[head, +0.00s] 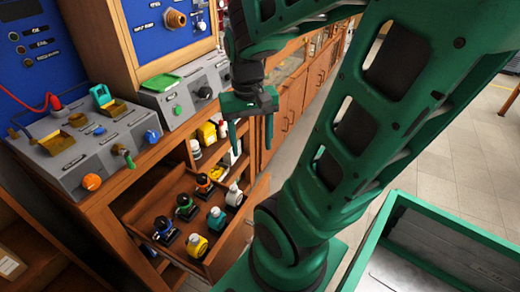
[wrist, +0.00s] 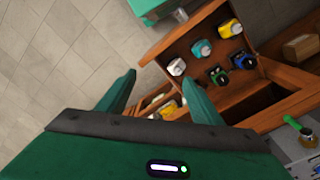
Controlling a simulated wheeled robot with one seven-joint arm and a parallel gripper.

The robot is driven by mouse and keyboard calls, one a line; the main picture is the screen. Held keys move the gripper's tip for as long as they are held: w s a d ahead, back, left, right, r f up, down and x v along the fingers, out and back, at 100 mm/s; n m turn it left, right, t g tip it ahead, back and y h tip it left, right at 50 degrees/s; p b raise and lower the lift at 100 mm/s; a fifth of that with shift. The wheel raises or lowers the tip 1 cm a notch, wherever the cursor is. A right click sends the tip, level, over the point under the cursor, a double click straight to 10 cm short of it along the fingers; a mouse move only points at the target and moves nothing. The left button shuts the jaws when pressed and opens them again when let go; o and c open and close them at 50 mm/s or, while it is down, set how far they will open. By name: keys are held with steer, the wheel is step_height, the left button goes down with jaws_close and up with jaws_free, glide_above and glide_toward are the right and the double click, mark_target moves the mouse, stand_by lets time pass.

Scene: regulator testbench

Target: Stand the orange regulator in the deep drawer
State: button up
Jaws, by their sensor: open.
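The orange regulator (head: 204,184) stands upright on its dark base in the open wooden drawer (head: 240,236), in the back row. I cannot tell whether this is the deep drawer. A green regulator (head: 186,207) and a blue one (head: 165,230) stand in line with it. A white one (head: 235,194), a teal one (head: 216,218) and a yellow one (head: 197,245) stand in the other row. My gripper (head: 249,133) is open and empty, above and beyond the drawer.
A grey bench unit with knobs (head: 75,145) stands left above the drawer. A shelf (head: 210,153) behind the drawer holds yellow and white items. A green-rimmed bin (head: 455,232) stands at lower right. Open tiled floor (head: 455,150) lies at right.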

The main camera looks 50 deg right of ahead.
steer(key=shift+n+y, duration=0.3)
steer(key=shift+n, duration=0.1)
steer(key=s, duration=0.1)
steer(key=s+a, duration=0.1)
steer(key=s, duration=0.1)
steer(key=s+r, duration=0.1)
steer(key=s, duration=0.1)
steer(key=shift+s+a+r, duration=0.1)
steer(key=shift+s+a, duration=0.05)
steer(key=shift+a, duration=0.1)
steer(key=shift+w+f, duration=0.25)
steer(key=shift+w, duration=0.45)
